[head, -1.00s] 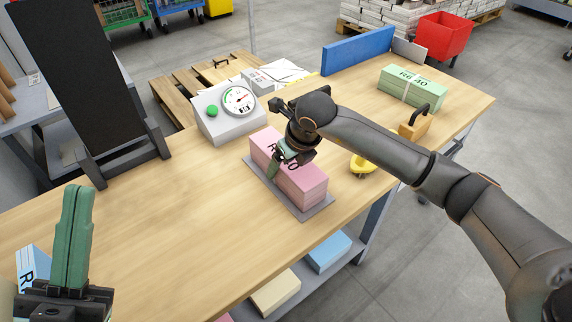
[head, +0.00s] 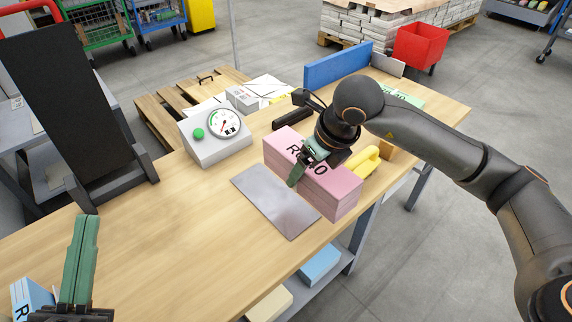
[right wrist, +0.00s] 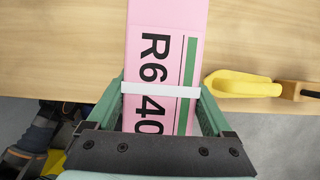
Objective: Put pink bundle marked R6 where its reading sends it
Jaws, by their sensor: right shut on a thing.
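The pink bundle (head: 345,194), marked R6 40 with a white band, is held by my right gripper (head: 318,160), whose green fingers straddle it. It is just right of the bare grey plate (head: 278,205) and seems raised above the table; the gap is hard to judge. The right wrist view shows the bundle (right wrist: 165,45) between both fingers (right wrist: 163,105). A grey box with a round dial (head: 223,121) and green button stands behind the plate; its needle is too small to read surely. My left gripper (head: 78,258) is shut and empty at lower left.
A yellow-handled thing (head: 366,160) is right of the bundle. A green bundle (head: 402,96) lies behind my right arm, near a blue panel (head: 338,65). A black upright board (head: 70,105) stands left. The table's left-middle is clear. Coloured bundles lie on the shelf below.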

